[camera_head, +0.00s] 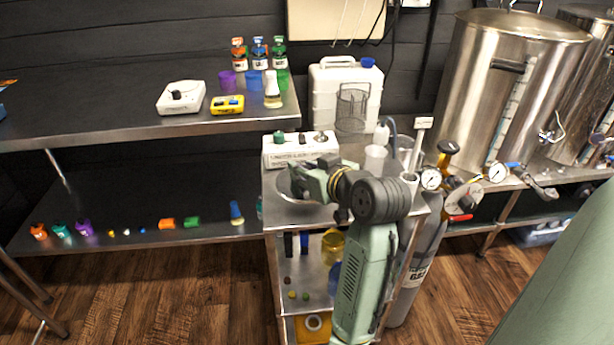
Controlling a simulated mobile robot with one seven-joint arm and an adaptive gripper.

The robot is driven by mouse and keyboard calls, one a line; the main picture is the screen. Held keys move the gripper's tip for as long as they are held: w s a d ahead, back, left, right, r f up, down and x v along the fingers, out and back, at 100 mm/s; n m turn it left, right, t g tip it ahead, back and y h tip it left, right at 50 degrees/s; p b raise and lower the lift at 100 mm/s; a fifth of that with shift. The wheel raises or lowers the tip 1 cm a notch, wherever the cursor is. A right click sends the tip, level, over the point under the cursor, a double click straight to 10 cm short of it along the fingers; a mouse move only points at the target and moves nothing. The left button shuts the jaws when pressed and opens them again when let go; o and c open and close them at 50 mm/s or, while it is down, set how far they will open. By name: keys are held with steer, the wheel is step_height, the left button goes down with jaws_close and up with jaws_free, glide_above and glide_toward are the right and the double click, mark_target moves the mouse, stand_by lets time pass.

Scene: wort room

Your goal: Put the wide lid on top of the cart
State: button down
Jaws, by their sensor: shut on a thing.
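The cart (283,218) is a steel trolley with shelves in the middle of the view. My gripper (298,180) is over the left part of its top. It is shut on a round grey, metallic thing, apparently the wide lid (286,193), held at the lid's rim. The lid is at or just above the cart top, in front of a white box (272,157). I cannot tell whether it touches the surface. My gripper and arm hide much of the lid and the right part of the cart top.
A gas cylinder (421,265) with gauges stands right of the cart. A steel bench (120,118) is at left, large steel kettles (505,80) at right.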

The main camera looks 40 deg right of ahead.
steer(key=shift+f, duration=1.2)
steer(key=shift+f, duration=0.1)
steer(key=c, duration=1.3)
jaws_free()
